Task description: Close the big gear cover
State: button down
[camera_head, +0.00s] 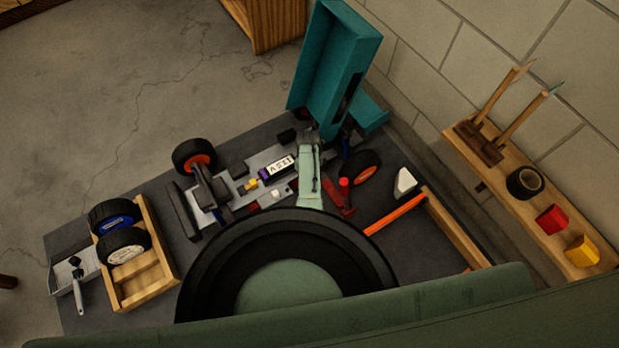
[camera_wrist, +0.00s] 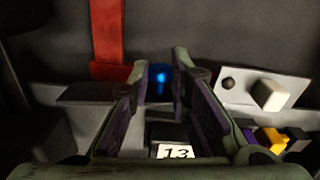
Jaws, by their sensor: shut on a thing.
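An RC car chassis (camera_head: 262,172) lies on the dark mat, with a labelled battery (camera_head: 278,168) mounted on it. My gripper (camera_head: 308,140) reaches over the chassis beside the battery, at the foot of the teal body shell. In the wrist view my gripper (camera_wrist: 163,74) has its fingers close around a small blue part (camera_wrist: 159,80) that shows between the tips. The edge of the labelled battery (camera_wrist: 172,152) shows below them. I cannot tell for sure which part is the big gear cover; the fingers and arm hide much of that end of the chassis.
The tall teal body shell (camera_head: 335,62) stands just behind my gripper. A red tool (camera_head: 339,195) and a loose wheel (camera_head: 359,168) lie right of my arm. A wooden wheel tray (camera_head: 150,278) stands at left. A wall shelf (camera_head: 540,215) holds tools at right.

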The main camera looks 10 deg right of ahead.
jog(key=shift+s+a, duration=0.1)
jog(key=c, duration=1.5)
grip_release()
jog(key=shift+r, duration=0.1)
notch_tip(320, 180, up, 12)
jog(key=shift+f, duration=0.1)
